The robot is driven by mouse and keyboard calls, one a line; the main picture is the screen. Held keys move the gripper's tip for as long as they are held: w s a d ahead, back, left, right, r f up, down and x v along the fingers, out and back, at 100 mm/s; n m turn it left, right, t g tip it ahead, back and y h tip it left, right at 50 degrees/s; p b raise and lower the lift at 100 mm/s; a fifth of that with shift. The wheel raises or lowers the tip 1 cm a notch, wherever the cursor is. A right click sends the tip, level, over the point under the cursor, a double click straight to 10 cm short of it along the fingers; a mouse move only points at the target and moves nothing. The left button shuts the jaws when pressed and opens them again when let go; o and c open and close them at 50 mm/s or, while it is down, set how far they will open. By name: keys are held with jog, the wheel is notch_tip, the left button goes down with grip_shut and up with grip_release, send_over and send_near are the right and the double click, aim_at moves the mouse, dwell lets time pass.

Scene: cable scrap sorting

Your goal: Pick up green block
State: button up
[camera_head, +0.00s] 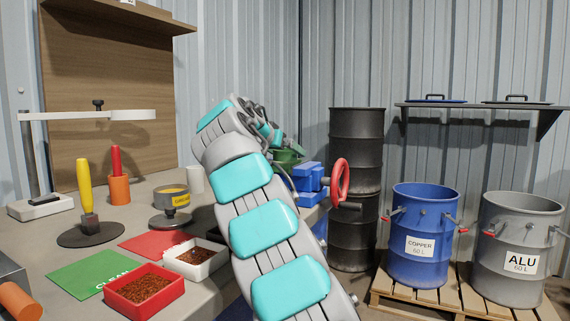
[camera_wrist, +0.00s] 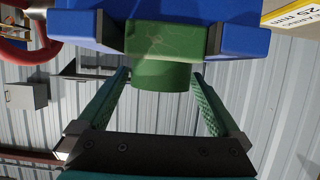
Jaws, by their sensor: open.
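The green block (camera_wrist: 165,40) sits between the blue jaws of a vise (camera_wrist: 90,30) in the wrist view, with a rounded green part (camera_wrist: 160,76) projecting towards my gripper. My gripper (camera_wrist: 161,74) is open. Its two green textured fingers show on either side of the rounded part, with a visible gap on each side. I cannot tell how deep the fingertips reach. In the head view a piece of green (camera_head: 287,156) shows by the blue vise (camera_head: 309,178), mostly hidden behind my arm. My fingers cannot be made out clearly there.
The vise's red handwheel (camera_head: 341,180) sticks out at the right bench end. On the bench are a red tray (camera_head: 144,303), a white tray (camera_head: 222,262) and a grey pot (camera_head: 172,200). A blue drum (camera_head: 424,255) and grey drum (camera_head: 518,285) stand right.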

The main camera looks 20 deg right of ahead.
jog(key=shift+w+d+f, duration=0.1)
jog(key=shift+d, duration=0.05)
grip_shut()
dwell(0.8)
